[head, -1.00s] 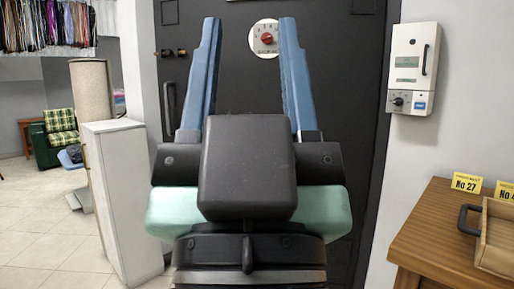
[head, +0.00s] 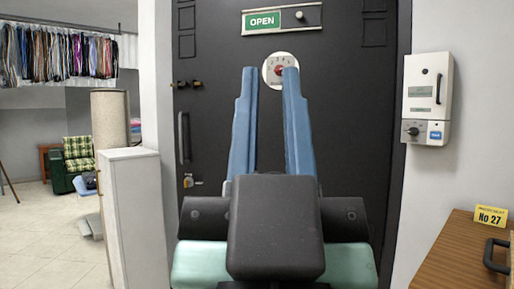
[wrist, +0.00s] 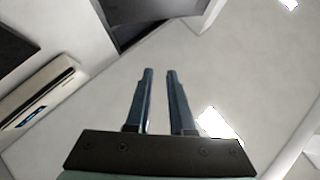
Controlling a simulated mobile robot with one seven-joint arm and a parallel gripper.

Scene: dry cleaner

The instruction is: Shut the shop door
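The dark shop door (head: 345,120) fills the middle of the head view. It has a green OPEN sign (head: 263,20) at the top, a vertical dark handle (head: 184,138) on its left side and a lock with a key (head: 190,181) below that. The wrist view also shows the gripper (wrist: 159,74), empty.
A white cabinet (head: 137,220) stands left of the door, with a tall beige roll (head: 110,120) behind it. A wooden counter (head: 450,255) is at the lower right. A white wall box (head: 428,95) hangs right of the door. Open floor (head: 50,235) lies at the left.

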